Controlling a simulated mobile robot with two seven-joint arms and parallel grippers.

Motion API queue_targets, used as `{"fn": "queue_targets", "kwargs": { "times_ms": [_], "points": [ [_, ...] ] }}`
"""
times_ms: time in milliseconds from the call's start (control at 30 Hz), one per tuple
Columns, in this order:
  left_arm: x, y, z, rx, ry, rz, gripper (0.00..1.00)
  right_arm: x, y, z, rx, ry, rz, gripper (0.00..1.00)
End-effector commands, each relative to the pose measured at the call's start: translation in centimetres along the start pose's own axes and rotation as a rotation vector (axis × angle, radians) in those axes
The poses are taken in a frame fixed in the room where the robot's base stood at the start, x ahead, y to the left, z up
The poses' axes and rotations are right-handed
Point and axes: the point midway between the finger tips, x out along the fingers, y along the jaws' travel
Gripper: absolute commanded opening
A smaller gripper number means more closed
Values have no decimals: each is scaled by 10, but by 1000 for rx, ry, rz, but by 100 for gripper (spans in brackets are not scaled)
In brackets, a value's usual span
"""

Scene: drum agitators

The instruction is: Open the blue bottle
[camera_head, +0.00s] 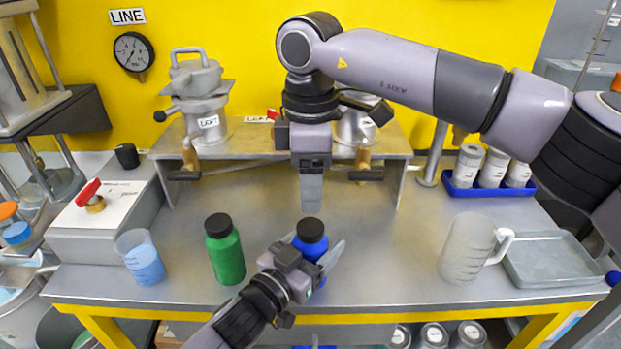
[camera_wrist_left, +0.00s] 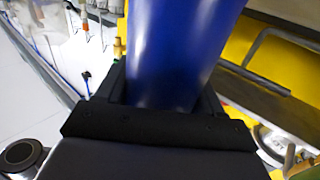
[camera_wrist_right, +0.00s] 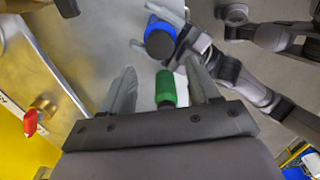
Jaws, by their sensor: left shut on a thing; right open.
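The blue bottle (camera_head: 309,243) with a black cap (camera_head: 310,230) stands upright near the front middle of the grey table. My left gripper (camera_head: 318,258) is shut around its body below the cap. In the left wrist view the blue body (camera_wrist_left: 175,50) fills the space between the fingers, and the cap is not visible. My right gripper (camera_head: 311,195) points down above and behind the bottle, apart from it. In the right wrist view its fingers (camera_wrist_right: 165,90) are open and empty, and the black cap (camera_wrist_right: 160,44) shows beyond them.
A green bottle (camera_head: 225,250) with a black cap stands left of the blue one, close to my left gripper. A beaker of blue liquid (camera_head: 145,265) is farther left. A clear jug (camera_head: 466,250) and a grey tray (camera_head: 550,260) stand right. A stand (camera_head: 280,140) is behind.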

Motion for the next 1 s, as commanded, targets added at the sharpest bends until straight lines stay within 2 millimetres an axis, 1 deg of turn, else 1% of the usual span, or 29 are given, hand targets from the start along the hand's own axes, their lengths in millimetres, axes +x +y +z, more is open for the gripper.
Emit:
{"fn": "queue_targets", "kwargs": {
  "times_ms": [167,400,600,733,1000],
  "points": [
    [0,0,1,0,-2,0,0,10,0,0,27,-1,-3,61],
    [0,0,1,0,-2,0,0,48,0,0,27,-1,-3,61],
    [0,0,1,0,-3,0,0,72,0,0,27,-1,-2,61],
    [0,0,1,0,-3,0,0,79,0,0,26,0,0,61],
    [0,0,1,0,-3,0,0,80,0,0,26,0,0,61]
  ]
}}
